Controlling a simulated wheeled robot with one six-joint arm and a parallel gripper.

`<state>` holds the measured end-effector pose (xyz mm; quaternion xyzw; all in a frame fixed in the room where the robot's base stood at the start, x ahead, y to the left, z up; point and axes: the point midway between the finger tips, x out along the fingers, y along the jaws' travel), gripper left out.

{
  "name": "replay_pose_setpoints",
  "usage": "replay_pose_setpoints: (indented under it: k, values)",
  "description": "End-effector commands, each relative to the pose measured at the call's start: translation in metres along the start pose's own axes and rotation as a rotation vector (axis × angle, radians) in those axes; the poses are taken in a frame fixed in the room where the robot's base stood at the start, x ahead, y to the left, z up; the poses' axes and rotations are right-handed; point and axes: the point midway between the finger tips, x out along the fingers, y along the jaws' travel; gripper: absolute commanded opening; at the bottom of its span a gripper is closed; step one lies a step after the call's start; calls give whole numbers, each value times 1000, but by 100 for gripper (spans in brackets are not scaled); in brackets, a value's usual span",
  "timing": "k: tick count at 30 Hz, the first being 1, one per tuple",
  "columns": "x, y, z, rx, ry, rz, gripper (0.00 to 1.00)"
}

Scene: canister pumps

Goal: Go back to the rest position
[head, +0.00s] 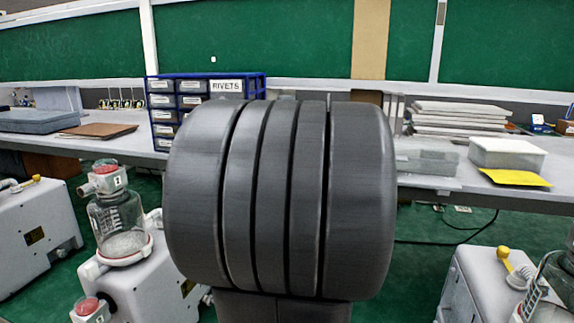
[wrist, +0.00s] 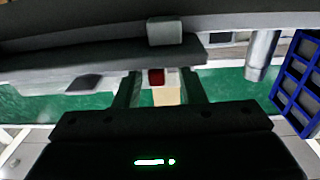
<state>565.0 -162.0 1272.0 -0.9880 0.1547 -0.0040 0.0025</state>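My gripper (wrist: 160,80) shows in the wrist view with its two dark fingers apart. Nothing is held between them; green and tan background shows through the gap. A small red patch (wrist: 156,77) appears beyond the fingertips, too small to identify. In the head view my dark grey arm fills the middle, and the gripper is hidden there. A pump with a clear glass canister (head: 118,222) stands at the left on a white body. Another canister (head: 550,290) is partly cut off at the lower right.
A blue rack of drawers marked RIVETS (head: 207,87) stands on the long bench (head: 110,148) behind my arm; it also shows in the wrist view (wrist: 300,78). White stacked boards (head: 460,115), a white box (head: 507,153) and a yellow sheet (head: 516,178) lie on the bench's right.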

Motion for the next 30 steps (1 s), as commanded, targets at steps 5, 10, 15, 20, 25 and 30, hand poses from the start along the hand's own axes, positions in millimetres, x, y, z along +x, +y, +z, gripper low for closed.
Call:
replay_pose_setpoints:
  k: [5, 10, 15, 20, 25, 30]
  values:
    - [0, -1, -5, -1, -3, 35, 36]
    - [-1, -2, -4, -3, -4, 77, 36]
    - [0, -3, -4, -4, -5, 128, 36]
    - [-2, -4, -4, -7, -8, 186, 36]
    - [-30, -8, 1, -5, -3, 187, 36]
    - [-57, -14, 1, -6, -3, 186, 36]
